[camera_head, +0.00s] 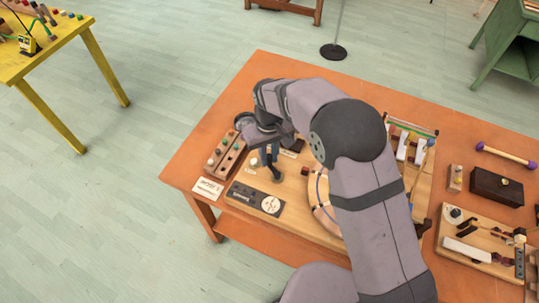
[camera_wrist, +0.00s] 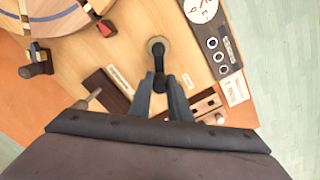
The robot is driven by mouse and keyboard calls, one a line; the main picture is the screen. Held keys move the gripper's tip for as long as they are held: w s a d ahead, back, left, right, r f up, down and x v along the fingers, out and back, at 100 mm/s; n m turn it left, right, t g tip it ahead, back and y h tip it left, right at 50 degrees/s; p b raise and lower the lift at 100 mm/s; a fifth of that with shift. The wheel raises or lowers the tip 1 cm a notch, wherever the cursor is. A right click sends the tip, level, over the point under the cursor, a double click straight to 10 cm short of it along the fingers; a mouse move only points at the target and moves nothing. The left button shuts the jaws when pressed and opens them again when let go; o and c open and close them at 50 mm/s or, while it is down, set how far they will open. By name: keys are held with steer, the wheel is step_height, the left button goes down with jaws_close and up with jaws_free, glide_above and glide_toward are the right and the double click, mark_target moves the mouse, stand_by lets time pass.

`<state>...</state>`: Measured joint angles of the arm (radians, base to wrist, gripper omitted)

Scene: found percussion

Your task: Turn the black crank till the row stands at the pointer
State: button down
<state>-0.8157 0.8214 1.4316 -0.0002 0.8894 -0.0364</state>
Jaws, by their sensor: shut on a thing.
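The black crank (camera_wrist: 158,58) stands on the wooden board; its pale round hub (camera_wrist: 157,43) is at the far end and its handle end points toward me in the wrist view. My gripper (camera_wrist: 160,83) is shut on the handle end, with one dark finger on each side. In the head view my gripper (camera_head: 267,155) is above the board and the crank arm (camera_head: 274,173) shows below it. A round wooden wheel (camera_wrist: 60,12) with a blue ring is at the upper left of the wrist view, cut by the frame. A small red-tipped block (camera_wrist: 105,27) sits beside its rim. I cannot tell which mark is the row.
A dark panel (camera_wrist: 212,38) with a white dial and round knobs lies right of the crank. A wooden block with coloured knobs (camera_head: 226,155) stands at the table's left edge. White keys (camera_head: 403,146) stand right of my arm, near a dark box (camera_head: 497,185).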

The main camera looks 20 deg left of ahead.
mark_target(269, 156)
steer(key=shift+r, duration=0.1)
steer(key=c, duration=1.6)
jaws_free()
steer(key=shift+c, duration=0.2)
steer(key=shift+r+b, duration=1.15)
steer(key=shift+r, duration=2.5)
steer(key=w+d+r+m, duration=0.1)
steer(key=w+d+m, duration=0.15)
steer(key=d, duration=1.05)
steer(key=s+d+f+m, duration=0.1)
steer(key=s+d+m, duration=0.1)
steer(key=s+d, duration=0.3)
steer(key=s+d+m, duration=0.3)
steer(key=s+d, duration=0.1)
steer(key=d, duration=0.6)
steer(key=s+d+f+m, duration=0.1)
steer(key=s+d+m, duration=0.1)
steer(key=s+d, duration=0.3)
steer(key=d, duration=0.3)
steer(key=shift+s+d+f, duration=0.2)
steer(key=shift+s+f, duration=0.1)
steer(key=shift+s, duration=0.05)
